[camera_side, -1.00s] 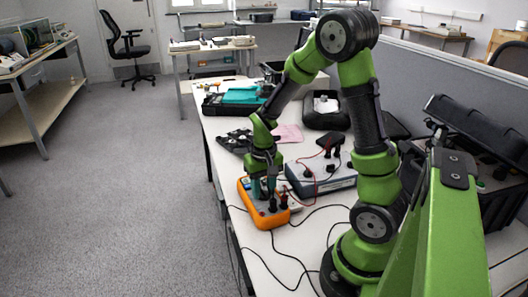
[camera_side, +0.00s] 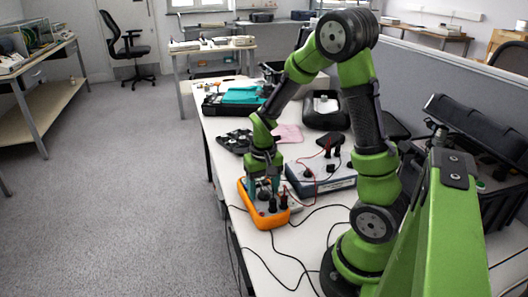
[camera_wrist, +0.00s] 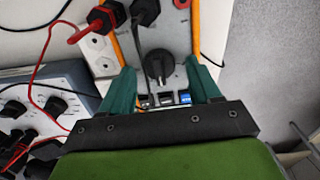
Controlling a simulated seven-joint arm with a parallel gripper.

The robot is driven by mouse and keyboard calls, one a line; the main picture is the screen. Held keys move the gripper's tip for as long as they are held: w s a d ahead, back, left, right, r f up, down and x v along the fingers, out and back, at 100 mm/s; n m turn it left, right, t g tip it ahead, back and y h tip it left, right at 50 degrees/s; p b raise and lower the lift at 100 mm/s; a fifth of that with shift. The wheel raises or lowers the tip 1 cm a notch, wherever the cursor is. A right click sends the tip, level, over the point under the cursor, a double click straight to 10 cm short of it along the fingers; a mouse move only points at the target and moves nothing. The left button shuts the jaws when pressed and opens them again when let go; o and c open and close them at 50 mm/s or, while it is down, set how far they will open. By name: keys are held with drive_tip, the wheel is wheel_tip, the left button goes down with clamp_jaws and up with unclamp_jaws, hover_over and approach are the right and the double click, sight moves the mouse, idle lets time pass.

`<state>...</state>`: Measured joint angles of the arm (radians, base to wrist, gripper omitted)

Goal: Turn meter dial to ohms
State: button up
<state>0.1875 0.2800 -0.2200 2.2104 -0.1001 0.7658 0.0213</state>
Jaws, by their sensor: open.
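The orange multimeter (camera_side: 257,212) lies on the white bench, below my gripper (camera_side: 263,190) in the side view. In the wrist view its grey face (camera_wrist: 172,35) has a black dial (camera_wrist: 158,66) with a raised grip. My gripper (camera_wrist: 160,72) is open, with one teal finger on each side of the dial and a gap to it on both sides. I cannot tell whether the fingertips touch the meter face. A few small buttons (camera_wrist: 165,99), one blue, sit between the fingers. The dial markings are too small to read.
Red (camera_wrist: 82,32) and black (camera_wrist: 145,12) plugs stand in the meter's sockets. A grey-blue instrument box (camera_side: 328,182) with leads is to the right of the meter. Loose black cables (camera_side: 300,262) cross the bench. The bench's left edge is close to the meter.

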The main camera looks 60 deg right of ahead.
sight(264, 190)
drive_tip(key=shift+r, duration=0.1)
wheel_tip(264, 190, up, 17)
idle(0.3)
drive_tip(key=w+a+f+n+g+h, duration=0.2)
drive_tip(key=w+a+n+h, duration=0.3)
drive_tip(key=n, duration=0.8)
drive_tip(key=s+d+f+n, duration=0.1)
drive_tip(key=f, duration=0.4)
drive_tip(key=s+d+f+n+y, duration=0.1)
drive_tip(key=s+f+n, duration=0.1)
drive_tip(key=f, duration=0.3)
drive_tip(key=s+d+f+n+g, duration=0.1)
drive_tip(key=d+f+n, duration=0.1)
drive_tip(key=f, duration=0.3)
drive_tip(key=shift+s+d, duration=0.1)
drive_tip(key=shift+s, duration=0.3)
